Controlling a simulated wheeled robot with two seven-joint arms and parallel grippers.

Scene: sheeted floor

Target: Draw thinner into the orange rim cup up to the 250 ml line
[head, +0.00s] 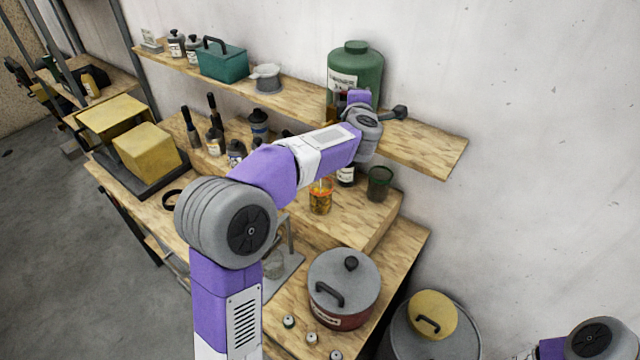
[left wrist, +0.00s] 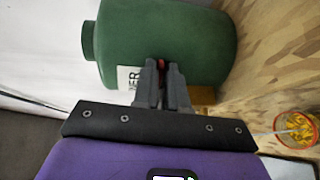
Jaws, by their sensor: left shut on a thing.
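A large green container (head: 356,70) with a white label stands on the wall shelf; it fills much of the left wrist view (left wrist: 165,40), where the label ends in "ER". My left gripper (left wrist: 162,68) is at the container's front, its fingers shut on a small red part (left wrist: 162,63), mostly hidden between the fingertips. A cup with an orange rim (head: 320,196) stands on the bench below the shelf, with orange-yellow contents; it also shows in the left wrist view (left wrist: 297,130) with a pale stick in it. Its markings are unreadable. My right gripper is out of view.
An amber-brown thing (left wrist: 203,96) is partly hidden by the container's base. A dark green cup (head: 379,183) and several bottles stand on the bench. A teal box (head: 222,61) is on the shelf.

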